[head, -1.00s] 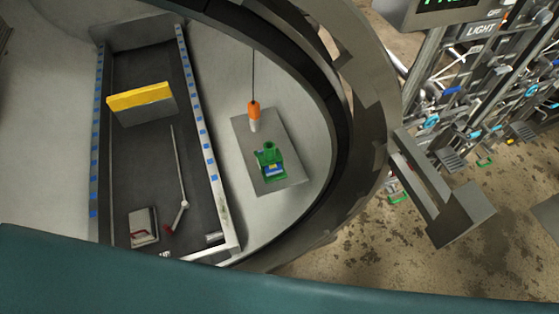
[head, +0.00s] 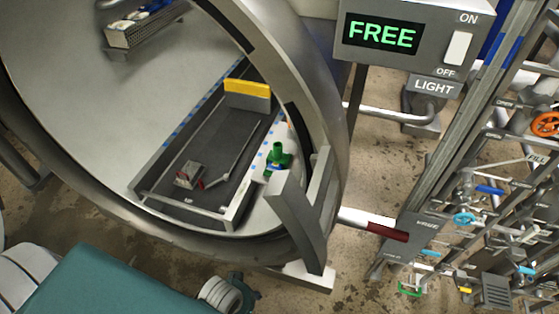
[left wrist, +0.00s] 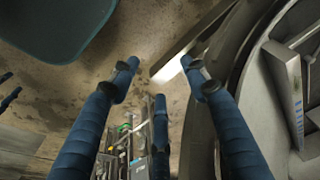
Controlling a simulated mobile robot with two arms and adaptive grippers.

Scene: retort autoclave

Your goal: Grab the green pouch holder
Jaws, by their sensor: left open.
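The green pouch holder (head: 279,157) stands inside the round chamber in the head view, to the right of the dark tray track. The bracket on the chamber's rim partly hides its lower right side. My left gripper (left wrist: 160,75) shows in the left wrist view with its blue fingers spread apart and nothing between them. The floor and the chamber's rim lie beyond the fingers. The pouch holder cannot be made out in the left wrist view. My right gripper is in neither view.
The chamber's metal rim (head: 334,110) and its bracket (head: 303,215) stand close to the pouch holder. A dark track with a yellow-topped block (head: 247,94) lies inside. A control box reading FREE (head: 412,38) and a rack of pipes and valves stand at the right.

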